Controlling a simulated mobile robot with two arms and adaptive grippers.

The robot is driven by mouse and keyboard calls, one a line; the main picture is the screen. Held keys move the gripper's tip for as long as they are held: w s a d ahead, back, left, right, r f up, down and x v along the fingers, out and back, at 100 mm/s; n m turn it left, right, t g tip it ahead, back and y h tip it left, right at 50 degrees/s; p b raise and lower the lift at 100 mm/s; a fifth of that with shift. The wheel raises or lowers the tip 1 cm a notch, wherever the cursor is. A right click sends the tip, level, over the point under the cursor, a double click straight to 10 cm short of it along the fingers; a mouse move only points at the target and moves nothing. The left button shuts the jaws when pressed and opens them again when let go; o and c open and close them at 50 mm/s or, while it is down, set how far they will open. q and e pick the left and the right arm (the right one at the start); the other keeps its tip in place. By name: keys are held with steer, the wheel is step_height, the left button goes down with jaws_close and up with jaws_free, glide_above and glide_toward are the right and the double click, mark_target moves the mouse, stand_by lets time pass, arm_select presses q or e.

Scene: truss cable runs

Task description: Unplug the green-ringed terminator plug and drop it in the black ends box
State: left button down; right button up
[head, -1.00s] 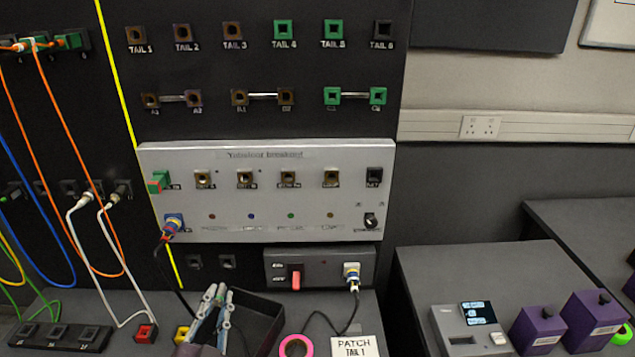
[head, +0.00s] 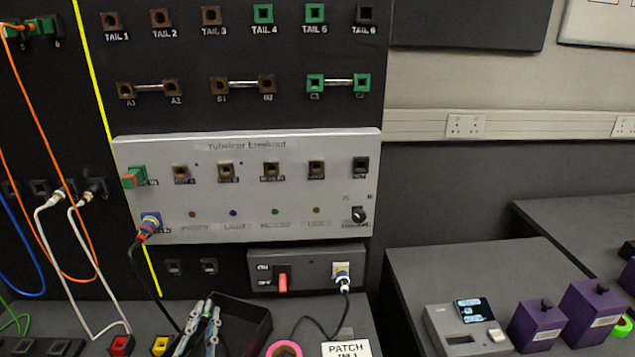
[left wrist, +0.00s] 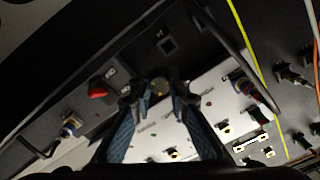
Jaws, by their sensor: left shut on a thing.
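My left gripper (head: 211,314) is low in the head view, in front of the left part of the black ends box (head: 258,338). The left wrist view shows its two blue-grey fingers (left wrist: 158,100) closed on a small dark round thing, the terminator plug (left wrist: 158,86). Its green ring is hard to make out, and the fingers hide most of it. The black box is an open tray on the bench below the panel; its inside looks dark. I cannot tell whether the plug is over its opening. My right gripper is not in view.
The grey breakout panel (head: 246,203) stands behind, with a blue-ringed cable plug (head: 150,223) at its lower left. A switch box (head: 307,269) is below it. A pink tape ring (head: 284,349) and a patch card (head: 346,349) lie right of the box. Red and yellow blocks sit left.

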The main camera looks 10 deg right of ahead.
arm_select(q)
steer(key=c, duration=1.8)
jaws_free()
steer(key=shift+o, duration=0.2)
steer(key=shift+s, duration=0.15)
steer(key=s, duration=1.1)
steer(key=shift+s+a, duration=0.25)
steer(key=shift+s, duration=0.15)
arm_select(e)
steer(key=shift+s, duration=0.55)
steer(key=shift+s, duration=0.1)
